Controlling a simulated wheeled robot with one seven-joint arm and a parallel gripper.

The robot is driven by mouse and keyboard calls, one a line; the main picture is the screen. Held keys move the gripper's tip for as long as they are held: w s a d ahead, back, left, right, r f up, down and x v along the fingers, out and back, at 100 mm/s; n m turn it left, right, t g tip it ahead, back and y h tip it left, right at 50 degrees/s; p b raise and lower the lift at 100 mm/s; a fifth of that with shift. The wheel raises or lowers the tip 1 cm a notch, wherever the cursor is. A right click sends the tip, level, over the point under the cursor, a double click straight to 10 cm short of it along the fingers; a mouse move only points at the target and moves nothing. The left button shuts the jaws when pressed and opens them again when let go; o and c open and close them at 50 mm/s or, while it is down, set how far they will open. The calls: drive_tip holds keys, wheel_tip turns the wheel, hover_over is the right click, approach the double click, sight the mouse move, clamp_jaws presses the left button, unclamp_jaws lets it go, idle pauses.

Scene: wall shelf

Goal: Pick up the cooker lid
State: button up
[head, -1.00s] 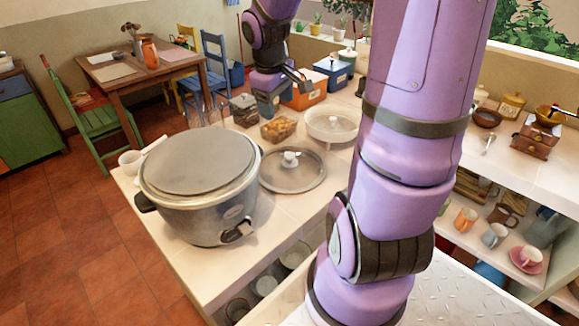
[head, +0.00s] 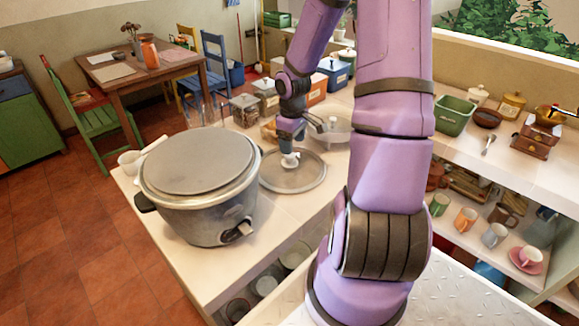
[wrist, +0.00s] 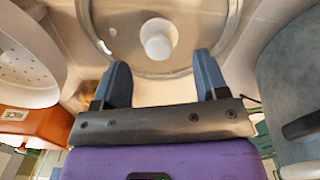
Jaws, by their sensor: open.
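The cooker lid (head: 312,182) is a round, see-through lid with a metal rim and a white knob (head: 290,160). It lies flat on the counter just right of the large grey cooker (head: 205,222). My gripper (head: 289,148) points down at the knob in the head view and covers part of the lid. In the wrist view, the lid (wrist: 200,55) fills the upper middle. The knob (wrist: 158,40) shows just past the blue fingertips, centred between them. My gripper (wrist: 160,68) is open and empty; I cannot tell whether it touches the knob.
The cooker stands close on the lid's left. A white colander (head: 335,132) stands behind the lid, and jars (head: 244,110) and boxes stand farther back. In the wrist view, the colander (wrist: 20,55) and an orange rice box (wrist: 30,122) are at left.

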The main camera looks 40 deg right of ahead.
sight(289, 162)
drive_tip(key=f, duration=0.2)
drive_tip(key=w+f, duration=0.1)
drive_tip(key=f, duration=0.1)
drive_tip(key=shift+f, duration=1.05)
clamp_jaws()
drive_tip(key=shift+w+r, duration=0.1)
